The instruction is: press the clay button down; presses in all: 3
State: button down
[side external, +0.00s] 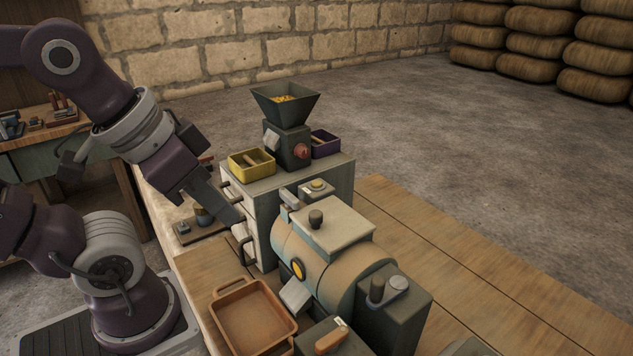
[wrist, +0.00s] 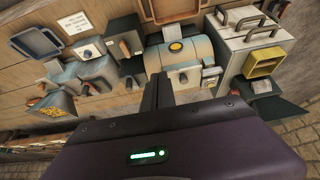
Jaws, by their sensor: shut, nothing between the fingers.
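My gripper (side external: 232,216) is shut and empty, pointing down and right beside the grey cabinet's handles in the side view. In the wrist view its dark fingers (wrist: 158,92) reach up in front of the tan cylinder machine. I cannot tell for certain which part is the clay button. A reddish-brown round part (side external: 303,150) sits on the face of the dark hopper machine, apart from my gripper. An orange-brown part (side external: 331,339) lies on a dark box at the lower edge, also in the wrist view (wrist: 124,47). Neither clearly shows whether it is pressed.
The cylinder machine (side external: 345,265) stands right of my gripper. The grey cabinet (side external: 262,212) carries a yellow bin (side external: 240,170) and the hopper (side external: 286,105). A brown tray (side external: 222,318) lies at the front. The right side of the wooden table (side external: 440,240) is clear.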

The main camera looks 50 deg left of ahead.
jog(key=w+d+n+h, duration=0.2)
jog(key=w+n, duration=0.3)
jog(key=n, duration=0.2)
jog(key=n+t, duration=0.3)
jog(key=n, duration=3.1)
send_over(312, 183)
jog(key=f, duration=0.2)
jog(key=shift+r+h, duration=0.25)
jog(key=shift+h, duration=0.15)
jog(key=shift+f, duration=4.45)
